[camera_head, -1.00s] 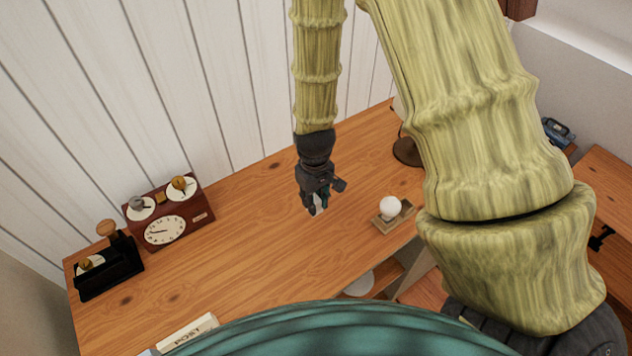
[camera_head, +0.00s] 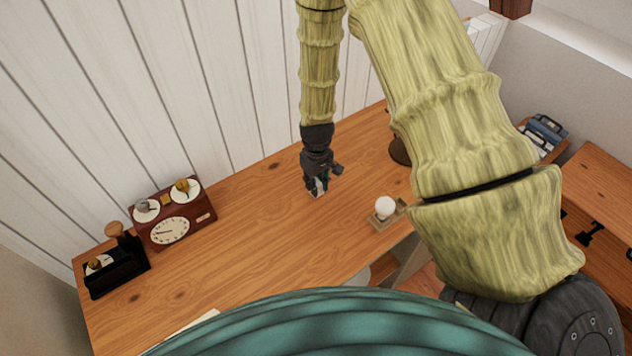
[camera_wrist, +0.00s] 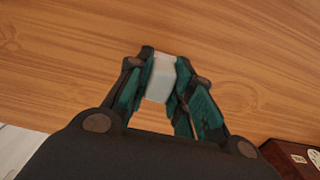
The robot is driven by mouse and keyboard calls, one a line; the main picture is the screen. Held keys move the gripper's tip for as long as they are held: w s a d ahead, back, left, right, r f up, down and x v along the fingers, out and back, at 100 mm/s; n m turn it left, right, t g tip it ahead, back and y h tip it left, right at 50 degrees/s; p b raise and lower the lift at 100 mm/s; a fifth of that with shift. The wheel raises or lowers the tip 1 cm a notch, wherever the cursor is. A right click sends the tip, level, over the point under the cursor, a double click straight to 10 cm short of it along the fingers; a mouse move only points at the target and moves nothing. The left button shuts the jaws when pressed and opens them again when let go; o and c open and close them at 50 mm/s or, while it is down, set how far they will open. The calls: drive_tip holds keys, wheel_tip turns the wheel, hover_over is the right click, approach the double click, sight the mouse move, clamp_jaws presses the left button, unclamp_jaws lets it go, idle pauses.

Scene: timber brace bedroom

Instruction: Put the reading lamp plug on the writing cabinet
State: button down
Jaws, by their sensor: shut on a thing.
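My gripper (camera_head: 317,190) is shut on a small white block, which looks like the reading lamp plug (camera_wrist: 160,78). In the wrist view the plug sits between the teal fingertips, with wood grain behind it. In the head view only a bit of white shows at the fingertips. The wooden top, apparently the writing cabinet (camera_head: 250,240), lies under my gripper. I cannot tell whether the plug touches it or hangs just above. A dark round base, perhaps the lamp's (camera_head: 400,150), is partly hidden behind my arm.
A dark red clock box (camera_head: 172,215) and a black stamp-like device (camera_head: 115,268) stand at the left. A white ball on a small wooden tray (camera_head: 384,210) is right of my gripper. The wood between is clear. A plank wall (camera_head: 180,100) runs behind.

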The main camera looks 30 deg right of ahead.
sight(317, 182)
drive_tip(key=shift+s+f, duration=0.1)
drive_tip(key=shift+f, duration=0.05)
drive_tip(key=shift+f, duration=0.2)
drive_tip(key=c, duration=1.3)
unclamp_jaws()
drive_tip(key=shift+o, duration=0.2)
wheel_tip(317, 182, up, 12)
drive_tip(key=b, duration=0.4)
drive_tip(key=shift+r, duration=0.2)
